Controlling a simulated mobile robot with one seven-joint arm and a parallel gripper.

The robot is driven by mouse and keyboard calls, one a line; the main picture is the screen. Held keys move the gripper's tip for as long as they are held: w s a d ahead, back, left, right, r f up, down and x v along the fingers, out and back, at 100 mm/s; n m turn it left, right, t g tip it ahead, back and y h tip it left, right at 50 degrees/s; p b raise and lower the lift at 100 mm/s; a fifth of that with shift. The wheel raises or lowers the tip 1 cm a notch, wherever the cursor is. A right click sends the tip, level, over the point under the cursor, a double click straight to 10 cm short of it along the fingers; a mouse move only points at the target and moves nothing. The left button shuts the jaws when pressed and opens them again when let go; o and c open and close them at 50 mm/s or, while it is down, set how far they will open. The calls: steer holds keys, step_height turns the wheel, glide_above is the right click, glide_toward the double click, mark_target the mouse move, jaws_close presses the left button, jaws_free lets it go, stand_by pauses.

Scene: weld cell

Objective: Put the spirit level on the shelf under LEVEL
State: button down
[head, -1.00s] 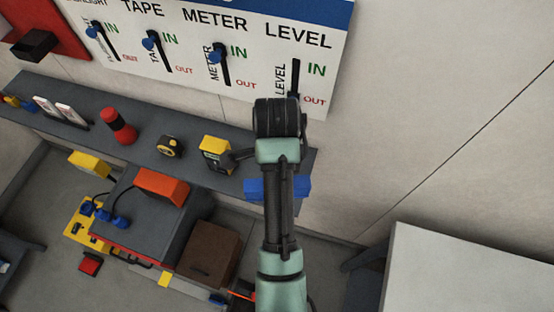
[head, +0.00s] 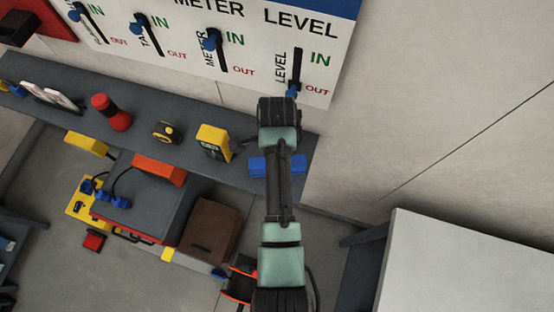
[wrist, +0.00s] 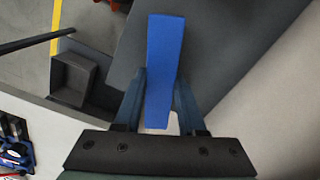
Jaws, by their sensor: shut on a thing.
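The spirit level is a plain blue bar (head: 257,166) at the right end of the grey shelf (head: 187,154), below the LEVEL heading (head: 300,22) on the wall board. Its two ends show on either side of my arm in the head view, where my arm hides the jaws. In the wrist view the blue bar (wrist: 165,48) runs between the two fingers of my gripper (wrist: 160,90), which is shut on it. The bar lies over a dark grey surface. I cannot tell whether it touches the shelf.
A yellow meter (head: 213,143), a tape measure (head: 166,132) and a red-and-black flashlight (head: 110,112) stand left along the shelf. The LEVEL slider's blue knob (head: 292,93) sits low, by OUT. A pale table (head: 470,265) is at lower right.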

steer(key=shift+f, duration=0.65)
steer(key=shift+f, duration=0.2)
steer(key=shift+c, duration=2.4)
jaws_free()
steer(key=shift+r, duration=0.2)
step_height(320, 180, up, 11)
steer(key=shift+r, duration=0.15)
steer(key=shift+r+p, duration=0.4)
steer(key=shift+p, duration=0.05)
